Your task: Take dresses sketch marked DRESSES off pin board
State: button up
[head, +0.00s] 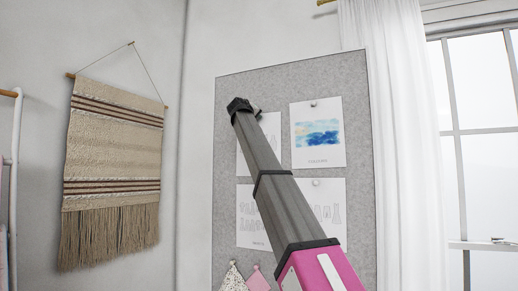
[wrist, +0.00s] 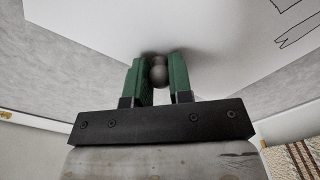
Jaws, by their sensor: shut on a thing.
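A white sheet (head: 243,157) with faint line drawing hangs at the upper left of the grey pin board (head: 292,82). My arm covers much of it, and no DRESSES label can be read. In the wrist view a white sheet (wrist: 215,35) with black outlines at its right edge fills the upper part. My gripper (wrist: 158,75) is at the top of this sheet, its green fingers shut on a round grey pin head (wrist: 158,72). In the head view the gripper (head: 257,113) is small and mostly hidden behind the wrist.
A blue watercolour sheet (head: 317,144) hangs at the board's upper right. Sketch sheets hang below, at left (head: 249,225) and right (head: 329,196), partly behind my arm. A woven hanging (head: 112,150) is on the left wall. A white curtain (head: 396,130) and window are at right.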

jog(key=shift+v, duration=1.55)
